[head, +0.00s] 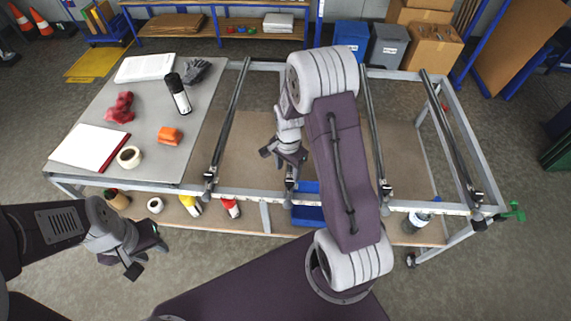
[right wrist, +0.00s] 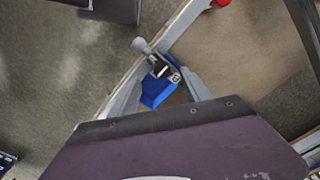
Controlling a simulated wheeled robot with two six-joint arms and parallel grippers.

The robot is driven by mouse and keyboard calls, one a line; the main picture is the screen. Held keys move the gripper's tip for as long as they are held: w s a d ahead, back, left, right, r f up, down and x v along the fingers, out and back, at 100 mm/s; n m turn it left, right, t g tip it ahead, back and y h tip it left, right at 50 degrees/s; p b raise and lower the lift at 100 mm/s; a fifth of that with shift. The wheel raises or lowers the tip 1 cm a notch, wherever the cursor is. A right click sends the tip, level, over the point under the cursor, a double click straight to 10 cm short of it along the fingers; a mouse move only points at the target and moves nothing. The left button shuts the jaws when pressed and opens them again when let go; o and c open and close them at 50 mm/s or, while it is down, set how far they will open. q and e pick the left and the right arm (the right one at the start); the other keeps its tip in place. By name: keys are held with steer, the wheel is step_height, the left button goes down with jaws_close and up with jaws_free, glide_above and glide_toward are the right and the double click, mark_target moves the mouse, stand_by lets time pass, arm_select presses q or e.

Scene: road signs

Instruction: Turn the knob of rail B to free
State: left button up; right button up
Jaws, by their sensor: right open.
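Several dark rails cross the grey frame, each with a small clamp at its front end. Their letters are too small to read, so I cannot tell which is rail B. My right gripper (head: 283,160) is open above the rail largely hidden by my right arm. That rail's front clamp (head: 290,184) shows just below the gripper. In the right wrist view, a grey knob (right wrist: 140,45) and its black clamp (right wrist: 160,69) lie beyond the open fingers, apart from them. The knob's setting is unclear. My left gripper (head: 146,258) appears open and empty, in front of the frame's left side.
A grey tabletop (head: 120,85) at left holds a spray can (head: 178,94), gloves, tape and a clipboard. A blue bin (head: 308,205) sits on the lower shelf below the right gripper. A green clamp (head: 513,211) sticks out at the frame's front right corner.

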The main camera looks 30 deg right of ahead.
mark_target(289, 181)
steer(key=shift+m, duration=0.9)
steer(key=f+p, duration=0.1)
steer(key=f, duration=0.1)
steer(key=d+f+p, duration=0.1)
steer(key=f, duration=0.2)
steer(key=w+f+p, duration=0.1)
steer(key=f+p, duration=0.1)
steer(key=shift+d+f, duration=0.15)
steer(key=shift+f, duration=0.05)
steer(key=shift+s+f, duration=0.1)
steer(key=shift+f, duration=0.25)
arm_select(q)
step_height(289, 181, up, 6)
steer(key=shift+r, duration=0.2)
steer(key=shift+s, duration=0.1)
steer(key=shift+f, duration=0.1)
arm_select(e)
jaws_close()
